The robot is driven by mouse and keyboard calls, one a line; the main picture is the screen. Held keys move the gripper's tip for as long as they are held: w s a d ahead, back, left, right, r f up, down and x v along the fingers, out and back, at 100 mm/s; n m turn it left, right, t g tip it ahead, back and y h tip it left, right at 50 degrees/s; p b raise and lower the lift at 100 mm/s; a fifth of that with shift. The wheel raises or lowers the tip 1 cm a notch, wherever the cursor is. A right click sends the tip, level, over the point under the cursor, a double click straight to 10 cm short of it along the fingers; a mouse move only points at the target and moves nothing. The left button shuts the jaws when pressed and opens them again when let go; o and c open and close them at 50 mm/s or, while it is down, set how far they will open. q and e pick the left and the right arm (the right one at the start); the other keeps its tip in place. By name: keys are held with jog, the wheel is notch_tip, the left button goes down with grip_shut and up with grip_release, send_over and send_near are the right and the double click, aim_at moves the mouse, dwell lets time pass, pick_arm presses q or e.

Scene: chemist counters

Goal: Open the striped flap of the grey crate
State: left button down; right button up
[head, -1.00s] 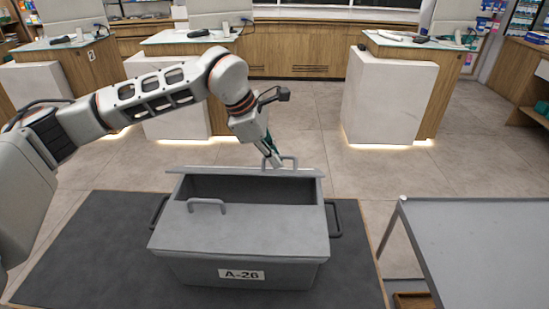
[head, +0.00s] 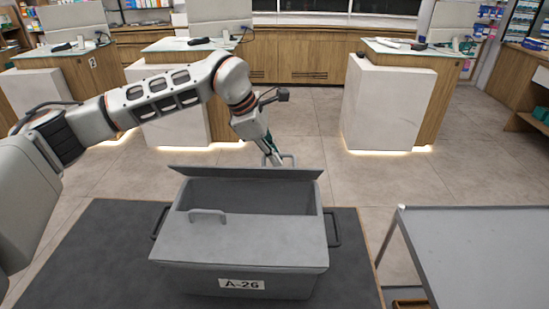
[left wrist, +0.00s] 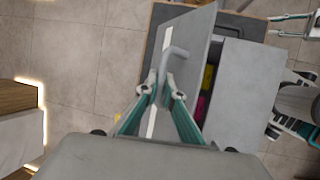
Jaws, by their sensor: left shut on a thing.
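The grey crate (head: 300,286), labelled A-26, stands on a dark mat. Its far flap (head: 245,173) is raised and tilted, leaving an opening behind the closed near flap (head: 260,238). In the left wrist view a white stripe runs along the raised flap (left wrist: 192,55), beside its grey bar handle (left wrist: 172,56). My left gripper (head: 274,160) is at the far side of the crate, its fingers (left wrist: 162,92) shut on that handle. My right gripper (left wrist: 270,26) shows at the upper right of the left wrist view, its fingers apart and empty.
Magenta (left wrist: 201,108) and yellow (left wrist: 208,77) items show inside the crate. The near flap has its own handle (head: 208,215). A grey table (head: 480,250) stands at the right. Counters (head: 385,105) stand beyond, with free floor between them and the crate.

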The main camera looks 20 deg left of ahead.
pick_arm(q)
jog(key=shift+w+a+r, duration=0.1)
jog(key=shift+w+r, duration=0.05)
jog(key=shift+w, duration=0.35)
jog(key=shift+w+a+r+p, duration=0.2)
jog(key=shift+w+a+p, duration=0.05)
jog(key=shift+w+p, duration=0.4)
jog(key=shift+w+a, duration=0.1)
jog(key=shift+w, duration=0.4)
jog(key=shift+w+a+f+p, duration=0.1)
jog(key=shift+w+a+p, duration=0.15)
jog(key=shift+w, duration=0.3)
jog(key=shift+w+a+p, duration=0.1)
jog(key=shift+w+p, duration=0.25)
jog(key=shift+w, duration=0.25)
